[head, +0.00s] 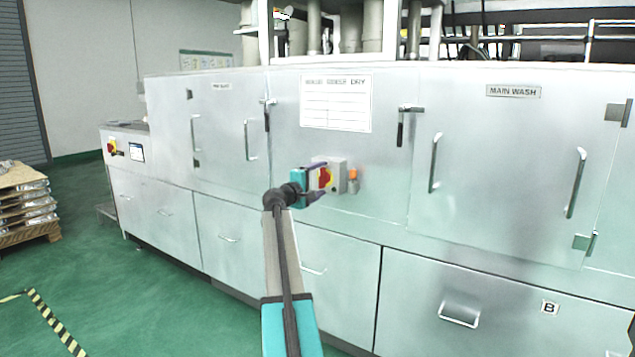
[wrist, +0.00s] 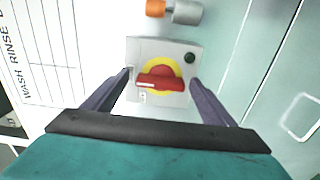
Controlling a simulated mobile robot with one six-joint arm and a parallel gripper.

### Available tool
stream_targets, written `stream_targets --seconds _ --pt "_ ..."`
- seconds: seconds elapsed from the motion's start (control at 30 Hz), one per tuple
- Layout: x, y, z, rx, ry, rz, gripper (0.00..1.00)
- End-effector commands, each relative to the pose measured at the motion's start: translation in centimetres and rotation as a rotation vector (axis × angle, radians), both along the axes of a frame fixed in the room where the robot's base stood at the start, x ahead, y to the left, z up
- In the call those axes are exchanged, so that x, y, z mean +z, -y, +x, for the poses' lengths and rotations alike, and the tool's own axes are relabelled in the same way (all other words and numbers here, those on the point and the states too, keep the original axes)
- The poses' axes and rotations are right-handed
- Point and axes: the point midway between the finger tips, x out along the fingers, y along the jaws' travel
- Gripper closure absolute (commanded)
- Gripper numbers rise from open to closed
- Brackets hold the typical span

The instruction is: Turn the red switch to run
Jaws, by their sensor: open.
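The red switch (head: 325,177) is a rotary handle on a yellow disc, set on a grey box on the washer's steel front. In the wrist view the red handle (wrist: 160,79) lies crosswise, slightly tilted, in the middle of the yellow disc (wrist: 161,57). My gripper (wrist: 162,82) is open, with one finger on each side of the handle and gaps between. It also shows in the head view (head: 318,180), close in front of the box and partly covering it. I cannot tell how far the fingertips are from the handle. The switch's markings are too small to read.
An orange lamp (head: 353,174) sticks out right of the box. Door handles (head: 433,163) and latches (head: 400,125) project from the washer front. A second red and yellow switch (head: 111,146) is at the far left. A loaded pallet (head: 30,229) stands left; green floor between is clear.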

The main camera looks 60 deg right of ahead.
Motion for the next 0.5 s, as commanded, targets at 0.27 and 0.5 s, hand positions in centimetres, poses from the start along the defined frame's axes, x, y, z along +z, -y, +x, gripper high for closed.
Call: stream_targets --seconds 0.27,0.5 --pt "-0.1 -0.8 -0.1 -0.001 -0.001 0.001 0.22" --pt "-0.1 -3.1 -0.1 0.000 0.000 0.001 0.22"
